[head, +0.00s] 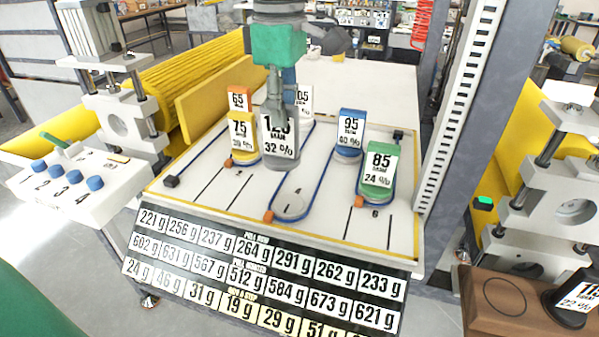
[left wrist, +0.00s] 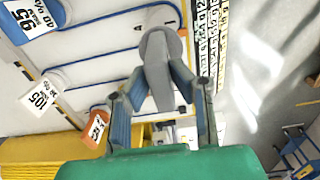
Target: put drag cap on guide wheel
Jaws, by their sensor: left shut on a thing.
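My left gripper (head: 280,104) comes down from the top of the head view. It is shut on a grey drag cap (head: 280,150) whose white label shows 32 %. In the left wrist view the grey cap (left wrist: 156,66) sits between the fingers of the gripper (left wrist: 157,84). In the head view the cap appears above and slightly left of a bare pale guide wheel (head: 291,206) with a blue line looped around it. Whether the cap touches anything below is unclear. My right gripper is not in view.
Other caps stand on the white board (head: 190,205): orange 65 (head: 240,99), yellow 75 (head: 240,135), white 105 (head: 304,99), blue 95 (head: 350,132) and green 85 (head: 379,174). A dark cap (head: 571,306) rests on a wooden block (head: 506,300) at right. A grey post (head: 468,105) rises right of the board.

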